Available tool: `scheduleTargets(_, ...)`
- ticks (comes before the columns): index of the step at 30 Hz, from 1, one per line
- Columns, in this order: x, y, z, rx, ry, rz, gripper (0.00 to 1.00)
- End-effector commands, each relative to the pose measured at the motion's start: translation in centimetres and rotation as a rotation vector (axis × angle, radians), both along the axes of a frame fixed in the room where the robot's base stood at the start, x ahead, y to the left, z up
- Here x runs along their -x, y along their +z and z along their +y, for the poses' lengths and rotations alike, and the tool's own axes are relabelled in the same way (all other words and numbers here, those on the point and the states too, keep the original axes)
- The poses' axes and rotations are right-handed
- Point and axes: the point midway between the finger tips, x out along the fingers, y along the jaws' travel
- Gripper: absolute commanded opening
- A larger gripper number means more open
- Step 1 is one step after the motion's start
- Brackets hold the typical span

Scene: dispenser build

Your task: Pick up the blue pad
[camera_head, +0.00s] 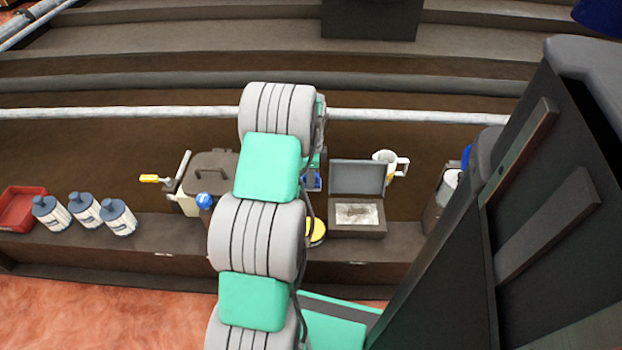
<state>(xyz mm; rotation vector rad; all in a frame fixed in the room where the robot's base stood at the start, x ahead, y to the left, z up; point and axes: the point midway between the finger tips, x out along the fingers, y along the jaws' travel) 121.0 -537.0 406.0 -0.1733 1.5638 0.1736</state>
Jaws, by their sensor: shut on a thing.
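My arm reaches down the middle of the view and hides most of my gripper (318,162). A small blue piece, which looks like the blue pad (311,181), shows at the gripper's lower end, just right of my arm. My gripper is shut on it. The fingertips and most of the pad are hidden, so I cannot tell how far it is above the brown bench.
An open dark box (357,228) stands right of the gripper, with a white mug (389,161) behind it. A yellow round thing (316,232) is partly hidden by my arm. Left are a lidded brown bin (208,172), several blue-capped bottles (84,211) and a red tray (17,210).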

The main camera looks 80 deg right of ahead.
Motion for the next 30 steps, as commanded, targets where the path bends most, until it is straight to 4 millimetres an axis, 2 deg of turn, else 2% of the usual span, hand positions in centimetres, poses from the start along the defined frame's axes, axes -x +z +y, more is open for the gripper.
scheduleTargets(1,0.1,1.8,0.4,0.003,0.000,-0.001,0.00)
scheduleTargets(8,0.7,7.9,5.8,0.002,0.000,0.000,0.00)
scheduleTargets(9,0.8,8.2,7.3,-0.001,0.000,0.000,0.00)
scheduleTargets(12,1.1,9.3,10.1,0.001,0.000,0.000,0.00)
scheduleTargets(16,1.4,10.1,12.5,0.001,0.000,0.000,0.00)
scheduleTargets(21,1.5,10.4,13.9,0.000,0.000,0.000,0.00)
scheduleTargets(28,1.6,10.3,13.9,0.000,0.000,0.000,0.00)
scheduleTargets(29,1.6,10.3,13.9,0.000,0.000,0.000,0.38)
scheduleTargets(30,1.6,10.3,13.9,0.000,0.000,0.000,0.34)
